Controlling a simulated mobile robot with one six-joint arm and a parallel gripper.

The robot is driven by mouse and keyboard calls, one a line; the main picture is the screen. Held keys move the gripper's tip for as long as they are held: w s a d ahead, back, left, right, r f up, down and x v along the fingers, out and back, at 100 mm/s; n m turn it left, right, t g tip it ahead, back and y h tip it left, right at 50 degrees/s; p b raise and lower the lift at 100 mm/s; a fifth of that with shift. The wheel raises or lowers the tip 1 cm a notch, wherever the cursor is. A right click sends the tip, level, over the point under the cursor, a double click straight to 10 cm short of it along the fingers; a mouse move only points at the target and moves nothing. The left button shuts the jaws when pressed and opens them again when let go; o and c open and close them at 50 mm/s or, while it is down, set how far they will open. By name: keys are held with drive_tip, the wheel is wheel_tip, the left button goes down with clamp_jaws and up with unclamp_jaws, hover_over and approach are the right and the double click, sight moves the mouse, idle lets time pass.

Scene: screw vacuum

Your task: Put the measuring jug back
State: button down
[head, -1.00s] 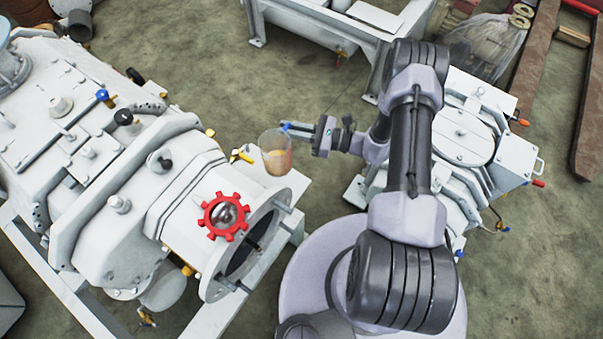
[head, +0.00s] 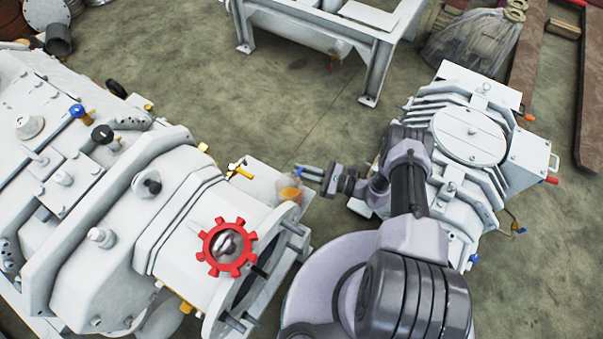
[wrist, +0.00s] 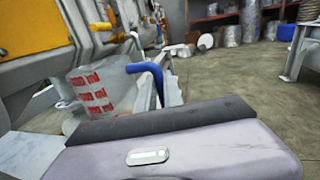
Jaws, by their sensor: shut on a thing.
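The measuring jug (head: 289,190) is clear, with an amber tint low in it in the head view. It is beside the pump's open flange, over or at a pale frame corner; I cannot tell whether it touches. My gripper (head: 305,172) is shut on the jug from the right, near a blue part. In the wrist view the jug (wrist: 100,92) shows red markings on its clear wall, and the blue bent part (wrist: 147,76) stands by it. My gripper's own body covers the lower wrist view and hides the jug's base.
The large white pump (head: 120,200) with a red handwheel (head: 227,248) stands left of the jug. Studs stick out of its flange (head: 265,270) just below the jug. A yellow-handled valve (head: 240,171) is close on the left. A second white machine (head: 465,150) stands right. Open floor (head: 270,110) lies behind.

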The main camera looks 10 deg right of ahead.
drive_tip(key=shift+r, duration=0.15)
drive_tip(key=shift+f, duration=0.2)
drive_tip(key=c, duration=1.5)
unclamp_jaws()
